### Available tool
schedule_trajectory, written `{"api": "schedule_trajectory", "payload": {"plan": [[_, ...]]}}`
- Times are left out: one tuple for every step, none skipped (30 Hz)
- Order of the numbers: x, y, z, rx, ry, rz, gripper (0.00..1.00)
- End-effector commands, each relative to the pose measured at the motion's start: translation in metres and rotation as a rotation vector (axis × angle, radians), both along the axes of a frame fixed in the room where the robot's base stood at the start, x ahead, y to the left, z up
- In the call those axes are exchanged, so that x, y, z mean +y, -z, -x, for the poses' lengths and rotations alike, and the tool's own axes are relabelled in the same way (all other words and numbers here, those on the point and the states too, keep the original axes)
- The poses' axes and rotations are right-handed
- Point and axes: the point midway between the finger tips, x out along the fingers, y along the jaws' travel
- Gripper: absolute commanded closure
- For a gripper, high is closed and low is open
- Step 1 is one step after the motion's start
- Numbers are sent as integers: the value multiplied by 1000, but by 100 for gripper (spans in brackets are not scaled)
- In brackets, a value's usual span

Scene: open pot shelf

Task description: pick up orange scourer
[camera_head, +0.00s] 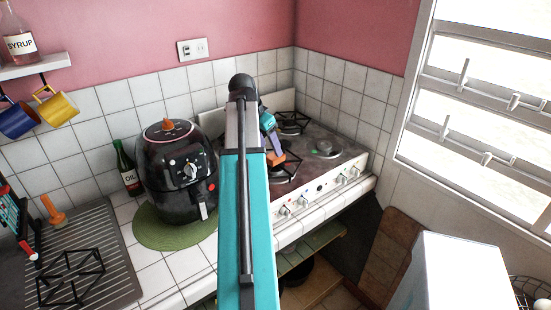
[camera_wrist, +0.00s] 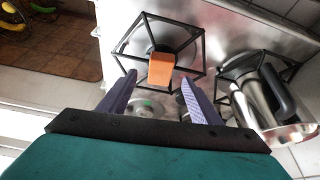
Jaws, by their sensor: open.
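The orange scourer (camera_wrist: 161,69) is a small block lying on a black burner grate (camera_wrist: 196,50) of the stove. In the wrist view it shows just ahead of my gripper (camera_wrist: 158,78), between the lines of the two purple fingers. The fingers are open and apart, with nothing held. In the head view the scourer (camera_head: 277,159) shows beside my arm at the stove, and my arm hides part of the stove. I cannot tell the exact gap between the fingertips and the scourer.
A black air fryer (camera_head: 178,172) stands on a green mat (camera_head: 150,232) left of my arm. A dark oil bottle (camera_head: 126,168) stands behind it.

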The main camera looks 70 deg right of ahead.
Motion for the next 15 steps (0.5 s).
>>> {"api": "schedule_trajectory", "payload": {"plan": [[0,0,0,0,0,0,42],[0,0,0,0,0,0,42],[0,0,0,0,-1,0,42],[0,0,0,0,-1,0,42],[0,0,0,0,-1,0,42],[0,0,0,0,-1,0,42],[0,1,0,0,-1,0,42],[0,2,0,1,-1,-1,42],[-1,3,1,1,-1,-1,42],[-1,4,1,1,-1,-1,42],[-2,5,1,1,-1,-1,42],[-2,7,2,0,-1,-1,42],[-3,9,2,1,-1,-1,42],[-4,12,3,1,-1,-1,42],[-4,14,3,1,-1,-1,42]]}}
